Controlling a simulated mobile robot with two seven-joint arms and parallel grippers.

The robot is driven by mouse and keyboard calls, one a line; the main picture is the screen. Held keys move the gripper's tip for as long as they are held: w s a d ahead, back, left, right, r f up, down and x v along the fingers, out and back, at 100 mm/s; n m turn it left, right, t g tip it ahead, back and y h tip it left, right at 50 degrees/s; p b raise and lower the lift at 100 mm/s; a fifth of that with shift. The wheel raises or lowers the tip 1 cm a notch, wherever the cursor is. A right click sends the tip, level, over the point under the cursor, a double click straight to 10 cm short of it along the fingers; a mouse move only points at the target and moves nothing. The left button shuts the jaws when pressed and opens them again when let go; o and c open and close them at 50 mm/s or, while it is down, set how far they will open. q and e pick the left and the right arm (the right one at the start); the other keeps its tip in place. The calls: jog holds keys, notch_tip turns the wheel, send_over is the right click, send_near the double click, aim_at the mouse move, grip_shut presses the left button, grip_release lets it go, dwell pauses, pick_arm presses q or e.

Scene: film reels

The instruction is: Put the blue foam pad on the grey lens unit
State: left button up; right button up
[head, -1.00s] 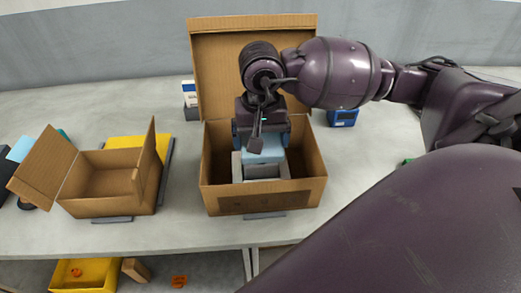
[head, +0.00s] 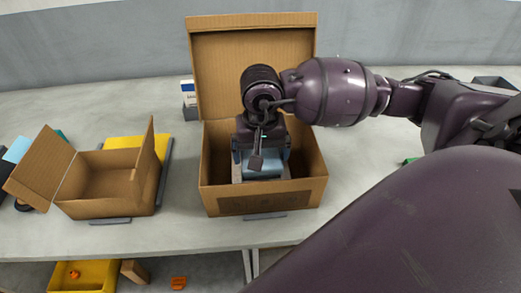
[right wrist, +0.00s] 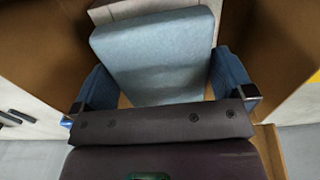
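The blue foam pad (head: 264,166) is a light blue block inside the large open cardboard box. My right gripper (head: 262,150) points down into this box, with its fingers along both sides of the pad. In the right wrist view the pad (right wrist: 155,58) lies between the two blue-faced fingers, close against them. The grey lens unit (head: 236,174) is mostly hidden under the pad and gripper; only its edges show. I cannot tell whether the pad touches it. My left gripper is not in view.
The large box (head: 222,204) has its lid flap (head: 225,60) standing up at the back. A smaller open box (head: 105,207) stands to the left, near a yellow item (head: 122,143). A yellow bin (head: 98,284) is below the table.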

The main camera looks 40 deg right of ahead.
aim_at(261, 153)
jog(key=shift+r, duration=0.2)
notch_tip(261, 153, up, 12)
jog(key=shift+p, duration=0.35)
dwell(0.6)
